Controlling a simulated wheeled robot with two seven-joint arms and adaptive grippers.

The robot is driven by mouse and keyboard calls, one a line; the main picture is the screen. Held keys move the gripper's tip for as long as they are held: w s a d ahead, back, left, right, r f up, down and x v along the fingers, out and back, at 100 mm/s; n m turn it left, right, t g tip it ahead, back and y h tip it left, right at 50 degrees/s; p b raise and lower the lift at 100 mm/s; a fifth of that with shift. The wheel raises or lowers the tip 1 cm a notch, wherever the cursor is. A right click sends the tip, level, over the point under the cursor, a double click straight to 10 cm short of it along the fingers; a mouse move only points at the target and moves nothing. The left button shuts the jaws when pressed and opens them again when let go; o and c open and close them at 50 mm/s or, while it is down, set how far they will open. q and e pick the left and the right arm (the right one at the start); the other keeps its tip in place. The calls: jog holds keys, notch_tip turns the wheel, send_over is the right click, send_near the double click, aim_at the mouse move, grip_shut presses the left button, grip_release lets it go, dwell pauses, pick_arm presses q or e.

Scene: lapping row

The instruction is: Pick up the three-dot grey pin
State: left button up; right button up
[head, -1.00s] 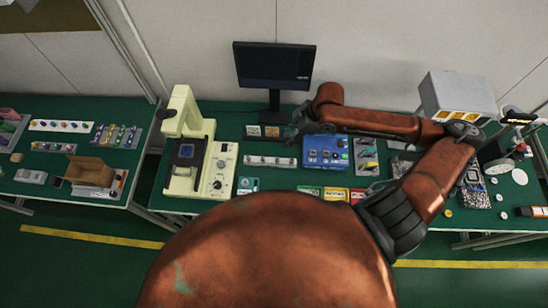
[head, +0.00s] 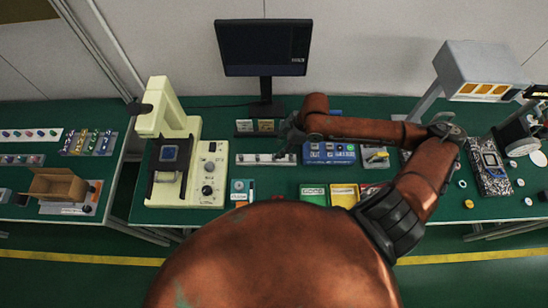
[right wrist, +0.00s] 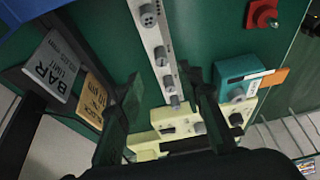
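A pale strip (head: 250,159) on the green bench holds a row of small grey pins. In the right wrist view the strip (right wrist: 155,35) runs from the top toward the middle. A grey pin with dots on its top (right wrist: 148,14) stands at its upper end, with others (right wrist: 161,56) further along; I cannot read which has three dots. My right gripper (head: 289,134) is over the strip's right end. In the right wrist view its fingers (right wrist: 163,80) are apart, either side of the strip in the picture, holding nothing. My left gripper is not in view.
Right of the strip is a blue box (head: 330,153); left is a cream machine (head: 208,180). A teal device (head: 241,190) and green (head: 313,194) and yellow (head: 344,195) trays lie in front. A monitor (head: 264,47) and two small signs (head: 255,127) stand behind.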

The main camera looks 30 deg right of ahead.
jog(key=x, duration=0.2)
jog(key=b+x, duration=0.1)
jog(key=x, duration=0.2)
jog(key=shift+s+f, duration=0.15)
jog(key=shift+f, duration=0.25)
jog(key=shift+c, duration=0.6)
grip_shut()
jog(key=shift+r, duration=0.1)
